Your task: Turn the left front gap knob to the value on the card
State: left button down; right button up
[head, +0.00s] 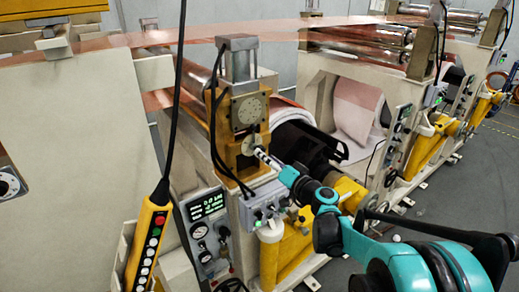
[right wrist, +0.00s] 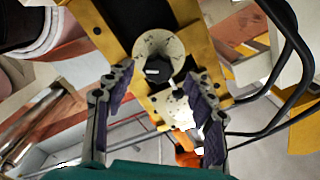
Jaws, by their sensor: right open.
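The gap knob (right wrist: 157,70) is a small dark knob with a pale mark, on a worn round metal plate (right wrist: 150,43) fixed to a yellow block. In the head view the yellow block (head: 228,146) stands on the near roller stand, below a grey cylinder; the knob itself is largely hidden there by my gripper. My right gripper (head: 263,154) reaches it from the lower right. In the right wrist view my right gripper (right wrist: 161,76) is open, one finger on each side of the knob, with gaps visible. I cannot make out a card with a value. My left gripper is not in view.
A round dial plate (head: 250,109) sits above the knob area. Black cables (head: 217,130) hang beside the yellow block. A yellow push-button pendant (head: 148,235) hangs at front left. A panel with a lit display (head: 208,206) and gauges stands below. Copper foil (head: 190,33) runs overhead.

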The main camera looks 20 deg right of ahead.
jog(key=x, duration=0.3)
jog(key=shift+w, duration=0.45)
jog(key=shift+w+a+p, duration=0.15)
jog(key=shift+p, duration=0.15)
jog(key=c, duration=1.1)
jog(key=shift+c, duration=0.2)
jog(key=shift+m, duration=0.3)
